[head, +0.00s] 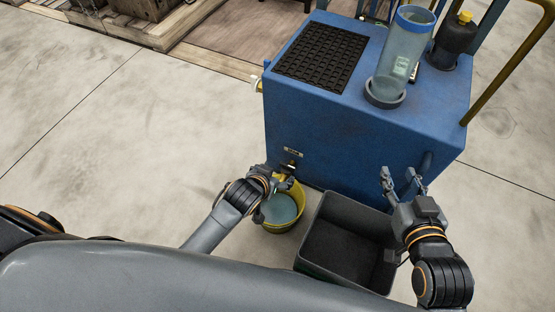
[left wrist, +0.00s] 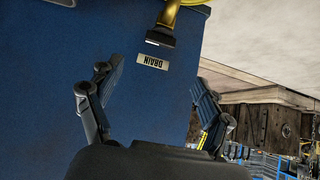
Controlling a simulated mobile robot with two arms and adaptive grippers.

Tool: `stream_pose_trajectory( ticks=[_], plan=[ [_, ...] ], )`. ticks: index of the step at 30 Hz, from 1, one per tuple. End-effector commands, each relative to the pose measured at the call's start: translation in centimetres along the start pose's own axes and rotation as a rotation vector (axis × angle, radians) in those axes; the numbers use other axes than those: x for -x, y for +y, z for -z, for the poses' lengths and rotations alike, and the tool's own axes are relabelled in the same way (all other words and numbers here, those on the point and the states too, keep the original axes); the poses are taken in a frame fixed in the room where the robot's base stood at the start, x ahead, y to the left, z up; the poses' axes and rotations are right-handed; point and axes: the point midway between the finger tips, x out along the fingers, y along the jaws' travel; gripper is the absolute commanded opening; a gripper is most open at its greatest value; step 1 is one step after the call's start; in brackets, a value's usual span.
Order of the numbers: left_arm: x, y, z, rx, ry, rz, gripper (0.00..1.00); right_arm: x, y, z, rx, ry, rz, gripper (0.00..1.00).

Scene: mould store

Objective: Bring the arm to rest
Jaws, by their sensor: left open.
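My left gripper (head: 285,181) is at the lower front of the blue tank, by the drain tap (head: 291,167) and over the rim of the yellow bucket (head: 298,191). In the left wrist view, its two fingers (left wrist: 157,98) are spread apart with nothing between them. The tap (left wrist: 164,26) and an upside-down DRAIN label (left wrist: 153,61) show beyond the fingertips. The bucket holds pale bluish liquid. My right gripper (head: 402,180) has its fingers apart and empty, in front of the tank's right side, above the dark bin.
The blue tank (head: 295,124) carries a black grid mat (head: 321,57), a clear cylinder (head: 404,48) and a dark bottle with a yellow cap (head: 454,39). A dark grey open bin (head: 377,212) stands right of the bucket. The concrete floor (head: 130,150) at left is clear.

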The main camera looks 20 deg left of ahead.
Motion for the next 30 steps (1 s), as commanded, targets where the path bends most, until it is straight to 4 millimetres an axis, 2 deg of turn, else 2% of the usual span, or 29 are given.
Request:
stream_pose_trajectory(
  ticks=[7, 10, 21, 30],
  plan=[
    [0.1, 0.0, 0.1, 0.0, 0.002, -0.001, 0.79, 0.0, 0.0, 0.0, 0.0, 0.0, 0.0, 0.4],
    [1.0, 0.2, 0.8, 0.004, 0.027, -0.01, 0.79, 0.0, 0.0, 0.0, 0.0, 0.001, 0.0, 0.4],
    [11.4, -0.2, 7.0, -0.001, 0.264, -0.044, 0.79, 0.0, 0.0, 0.0, 0.0, 0.0, 0.0, 0.4],
    [17.9, -1.2, 10.3, -0.02, 0.394, -0.032, 0.79, 0.0, 0.0, 0.0, 0.0, 0.0, 0.0, 0.4]
  ],
)
